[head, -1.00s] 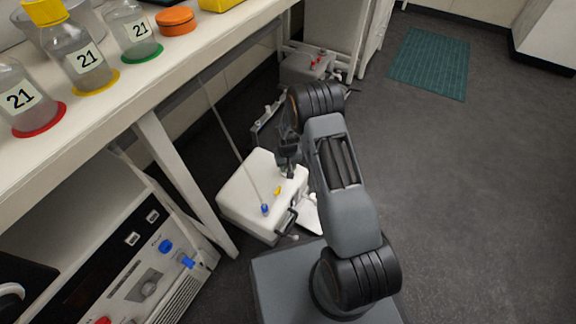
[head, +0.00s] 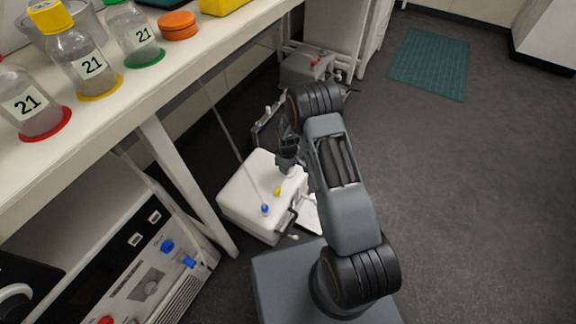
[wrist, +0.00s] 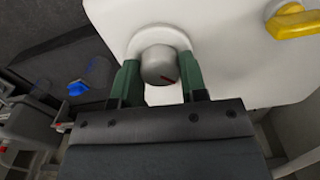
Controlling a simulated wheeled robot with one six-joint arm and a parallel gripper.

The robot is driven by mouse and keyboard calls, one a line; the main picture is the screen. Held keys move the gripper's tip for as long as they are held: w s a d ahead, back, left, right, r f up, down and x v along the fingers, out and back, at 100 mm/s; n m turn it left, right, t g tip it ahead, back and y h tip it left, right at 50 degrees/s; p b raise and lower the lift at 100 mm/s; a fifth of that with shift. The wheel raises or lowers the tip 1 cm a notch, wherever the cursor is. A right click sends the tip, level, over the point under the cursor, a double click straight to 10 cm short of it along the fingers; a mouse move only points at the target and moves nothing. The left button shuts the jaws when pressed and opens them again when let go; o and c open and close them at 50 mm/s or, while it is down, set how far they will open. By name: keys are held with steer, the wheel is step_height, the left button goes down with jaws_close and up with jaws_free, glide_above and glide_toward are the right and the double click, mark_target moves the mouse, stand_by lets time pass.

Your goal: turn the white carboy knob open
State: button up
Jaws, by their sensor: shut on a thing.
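The white carboy (head: 240,207) stands on the floor beside the bench in the head view. The wrist view shows its round grey-white knob (wrist: 158,62) with a short red mark toward the lower right of its face. My gripper (wrist: 160,76) has its green fingers on the knob's left and right sides, shut on it. In the head view my gripper (head: 289,166) is over the carboy's far right part and hides most of the knob. The carboy's body also fills the top of the wrist view (wrist: 225,50).
A yellow valve handle (wrist: 294,22) sits right of the knob, and a blue cap (head: 265,208) is on the carboy. Flasks (head: 92,65) stand on the white bench (head: 150,85) at left. A control panel (head: 150,265) is lower left. Open floor lies at right.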

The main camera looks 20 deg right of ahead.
steer(key=n, duration=0.5)
steer(key=shift+n, duration=0.3)
steer(key=shift+n+p, duration=0.3)
steer(key=shift+n, duration=1.8)
steer(key=o, duration=0.9)
step_height(320, 180, up, 14)
steer(key=p, duration=0.5)
steer(key=shift+f, duration=0.1)
